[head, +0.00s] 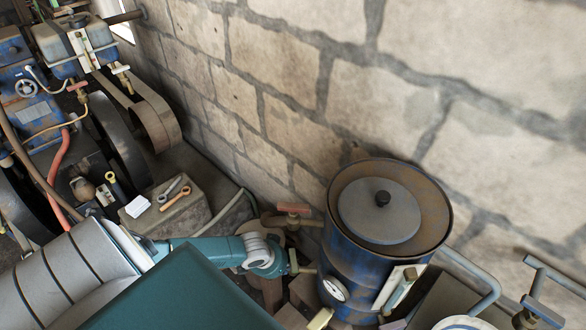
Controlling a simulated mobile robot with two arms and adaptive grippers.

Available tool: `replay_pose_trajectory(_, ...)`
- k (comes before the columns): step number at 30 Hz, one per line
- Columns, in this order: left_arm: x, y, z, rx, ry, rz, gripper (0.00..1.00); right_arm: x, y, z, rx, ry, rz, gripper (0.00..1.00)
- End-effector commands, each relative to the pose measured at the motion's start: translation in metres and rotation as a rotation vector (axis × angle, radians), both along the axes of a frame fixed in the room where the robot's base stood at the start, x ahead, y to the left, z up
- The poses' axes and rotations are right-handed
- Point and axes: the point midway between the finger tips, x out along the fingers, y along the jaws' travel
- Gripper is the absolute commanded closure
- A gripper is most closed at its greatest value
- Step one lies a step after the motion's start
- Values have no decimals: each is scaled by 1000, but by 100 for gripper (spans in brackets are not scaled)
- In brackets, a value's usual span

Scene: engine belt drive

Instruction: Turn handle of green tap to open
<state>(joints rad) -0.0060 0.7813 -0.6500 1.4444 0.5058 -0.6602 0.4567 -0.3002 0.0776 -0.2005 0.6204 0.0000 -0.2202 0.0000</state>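A blue, rusty drum (345,245) stands against the stone wall with small taps on its left side. The lower small tap (293,262) has a dull greenish upright handle and a short pipe to the drum; it is the likeliest green tap, but its colour is hard to tell. My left gripper (268,268) is at the end of the teal and white arm, just left of this tap. Its fingers cannot be made out, nor whether it touches the handle. My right gripper does not show.
A red-handled tap (293,208) sits above, on the drum's upper pipe. A dial gauge (334,289) is on the drum's front. Wrenches (174,194) lie on a stone block at left, beside the engine (40,105) and belt (155,118). Pipes (470,275) stand at right.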

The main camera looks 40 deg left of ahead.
Motion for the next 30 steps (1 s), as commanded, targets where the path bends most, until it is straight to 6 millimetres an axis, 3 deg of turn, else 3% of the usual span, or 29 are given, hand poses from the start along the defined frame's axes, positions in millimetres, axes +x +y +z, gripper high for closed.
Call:
replay_pose_trajectory(6, 10, -15, 2, -6, -8, -1, 100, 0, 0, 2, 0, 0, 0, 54)
replay_pose_trajectory(19, 12, -17, 2, -4, -7, 0, 100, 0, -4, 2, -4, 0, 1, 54)
replay_pose_trajectory(30, 31, -33, 2, -5, -8, 0, 100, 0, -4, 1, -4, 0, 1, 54)
